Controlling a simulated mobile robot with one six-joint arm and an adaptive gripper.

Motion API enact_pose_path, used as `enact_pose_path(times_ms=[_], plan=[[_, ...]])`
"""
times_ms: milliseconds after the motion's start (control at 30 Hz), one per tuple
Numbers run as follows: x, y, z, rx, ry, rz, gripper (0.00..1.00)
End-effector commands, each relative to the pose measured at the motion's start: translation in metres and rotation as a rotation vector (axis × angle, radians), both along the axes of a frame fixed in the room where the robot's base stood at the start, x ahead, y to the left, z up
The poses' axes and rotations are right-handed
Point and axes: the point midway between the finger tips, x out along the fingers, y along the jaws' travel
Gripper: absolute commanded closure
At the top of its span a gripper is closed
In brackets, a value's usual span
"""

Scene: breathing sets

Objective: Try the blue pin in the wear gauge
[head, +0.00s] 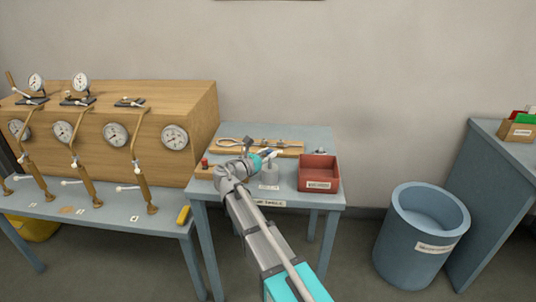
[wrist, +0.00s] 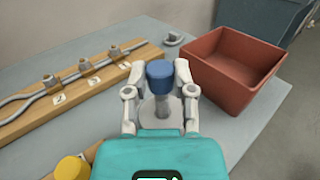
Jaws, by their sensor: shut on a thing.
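My gripper (wrist: 159,78) is shut on the blue pin (wrist: 160,69), whose blue head stands up between the fingertips in the wrist view. In the head view my gripper (head: 258,160) is above the small blue-grey table, with the blue pin (head: 267,153) at its tip. The wear gauge, a grey round-based piece (head: 268,185), stands below and just in front of the grip. Its round grey base also shows under the pin in the wrist view (wrist: 153,118). The fingers hide the pin's lower end, so I cannot tell whether it is in the gauge.
A red-brown bin (head: 319,173) stands close to the right of the gripper. A wooden board with metal rods (head: 285,149) lies behind. A yellow-topped pin (wrist: 72,168) and a red-topped one (head: 204,162) are at the left. A blue barrel (head: 420,250) stands on the floor.

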Motion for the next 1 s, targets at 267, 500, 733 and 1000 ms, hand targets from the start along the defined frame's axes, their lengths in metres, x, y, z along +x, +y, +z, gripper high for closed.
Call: enact_pose_path(times_ms=[267, 500, 733, 1000], plan=[[0.0, 0.0, 0.0, 0.002, 0.001, 0.0, 1.0], [0.0, 0.0, 0.007, 0.001, 0.002, 0.0, 1.0], [0.0, 0.0, 0.016, 0.001, 0.001, 0.0, 1.0], [0.0, 0.0, 0.025, 0.001, 0.001, 0.0, 1.0]])
